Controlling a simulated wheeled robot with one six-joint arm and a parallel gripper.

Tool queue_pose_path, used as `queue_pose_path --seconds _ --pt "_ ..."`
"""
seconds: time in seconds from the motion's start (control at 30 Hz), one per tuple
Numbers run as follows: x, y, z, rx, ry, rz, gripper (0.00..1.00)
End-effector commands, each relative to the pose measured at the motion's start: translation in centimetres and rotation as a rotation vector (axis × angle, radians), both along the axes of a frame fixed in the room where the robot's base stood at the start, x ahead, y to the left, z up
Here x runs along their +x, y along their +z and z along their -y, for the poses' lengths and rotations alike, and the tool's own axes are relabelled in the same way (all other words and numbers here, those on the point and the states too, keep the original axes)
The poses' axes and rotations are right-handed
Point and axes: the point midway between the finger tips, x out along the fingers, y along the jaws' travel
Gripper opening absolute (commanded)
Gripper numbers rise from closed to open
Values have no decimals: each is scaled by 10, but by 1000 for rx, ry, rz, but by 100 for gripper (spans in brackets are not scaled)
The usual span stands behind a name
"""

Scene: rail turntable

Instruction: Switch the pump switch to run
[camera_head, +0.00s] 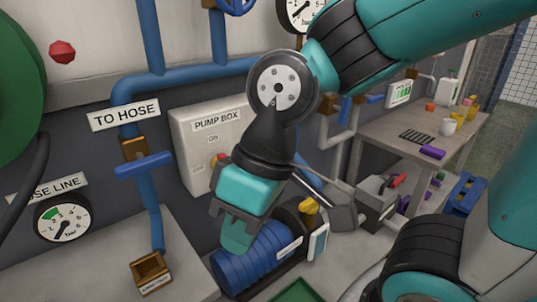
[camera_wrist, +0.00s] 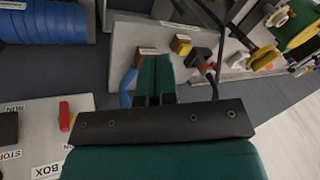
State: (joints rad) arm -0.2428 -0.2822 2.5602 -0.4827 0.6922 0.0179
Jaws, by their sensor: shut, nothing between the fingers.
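The pump box (camera_head: 186,141), a pale box labelled PUMP BOX, is on the wall left of centre in the head view. Its face, with RUN and STOP labels, shows at the lower left of the wrist view (camera_wrist: 45,135). A black part (camera_wrist: 8,129), perhaps the pump switch, lies between these labels, cut off by the frame edge; its position cannot be told. A red part (camera_wrist: 65,116) stands at the box's edge. My gripper (camera_head: 237,237) is shut and empty, in front of the box's lower right, pointing down; its teal fingers (camera_wrist: 153,80) touch nothing visible.
A blue ribbed motor (camera_head: 252,258) sits below my gripper. A blue pipe with a blue handle (camera_head: 144,165) runs left of the box. A pressure gauge (camera_head: 62,219) is at far left. A workbench (camera_head: 400,140) with small items stands at right.

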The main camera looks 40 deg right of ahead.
Motion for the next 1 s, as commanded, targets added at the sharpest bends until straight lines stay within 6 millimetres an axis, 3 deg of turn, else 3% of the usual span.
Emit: queue_pose_path --seconds 0.13,0.23,0.3,0.43,0.6,0.7,0.83,1.0 --pt "47 16 8 75 -259 -36 0" --pt "94 20 30 164 -563 -63 0" --pt "126 19 56 232 -805 -74 0" --pt "165 10 117 350 -1244 -77 0" --pt "176 -6 193 467 -1698 -46 0" --pt "172 -15 222 508 -1865 -22 0" --pt "167 -22 240 535 -1972 0 0" --pt "167 -25 244 543 -1992 9 0"
